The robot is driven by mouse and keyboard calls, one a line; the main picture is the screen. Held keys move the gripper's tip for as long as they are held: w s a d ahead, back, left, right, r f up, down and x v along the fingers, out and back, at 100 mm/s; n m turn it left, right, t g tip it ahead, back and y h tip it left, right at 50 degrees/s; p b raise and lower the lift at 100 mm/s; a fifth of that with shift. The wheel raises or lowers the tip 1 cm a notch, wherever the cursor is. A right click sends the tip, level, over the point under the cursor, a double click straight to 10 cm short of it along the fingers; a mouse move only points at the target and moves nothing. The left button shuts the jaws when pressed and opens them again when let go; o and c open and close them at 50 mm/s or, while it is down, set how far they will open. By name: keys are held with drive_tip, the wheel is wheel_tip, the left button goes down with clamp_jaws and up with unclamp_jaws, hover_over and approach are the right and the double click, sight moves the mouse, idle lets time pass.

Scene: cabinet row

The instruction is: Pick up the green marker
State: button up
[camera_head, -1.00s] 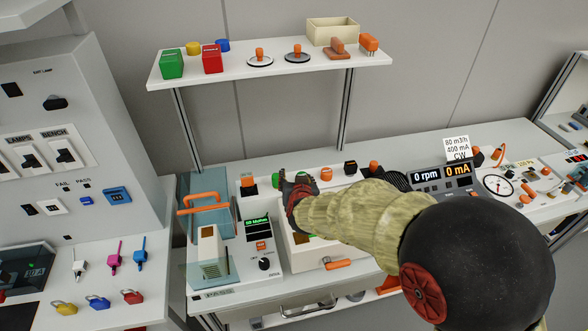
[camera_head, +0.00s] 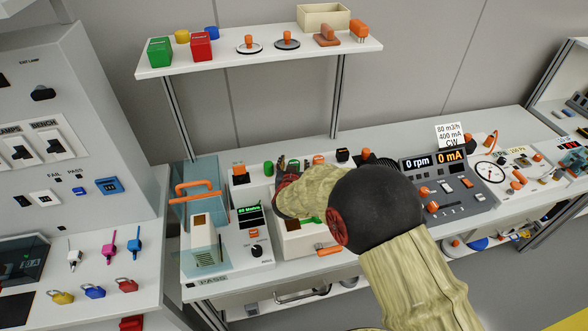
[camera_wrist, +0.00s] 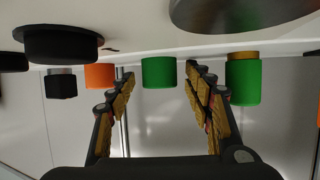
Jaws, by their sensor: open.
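Two short green cylinders, either of which could be the green marker, stand upright on the bench beyond my gripper. In the wrist view, which is upside down, a plain green cylinder (camera_wrist: 158,72) lies between the two fingers in the picture, apparently beyond their tips. The other green cylinder (camera_wrist: 243,80), with a gold band, is outside the right finger. In the head view the cylinders (camera_head: 293,163) (camera_head: 268,168) show just behind my gripper (camera_head: 284,176), which my arm partly hides. My gripper (camera_wrist: 160,80) is open and empty.
An orange cylinder (camera_wrist: 99,75) and a black knob-like piece (camera_wrist: 60,84) stand in the same row. A glass-sided box with an orange handle (camera_head: 197,188) is left of my gripper. A shelf (camera_head: 260,58) hangs above the bench. A meter console (camera_head: 440,180) is to the right.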

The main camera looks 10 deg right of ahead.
drive_tip(key=shift+w, duration=0.15)
drive_tip(key=shift+c, duration=1.1)
drive_tip(key=c, duration=0.9)
drive_tip(key=shift+r, duration=0.1)
drive_tip(key=shift+c, duration=0.2)
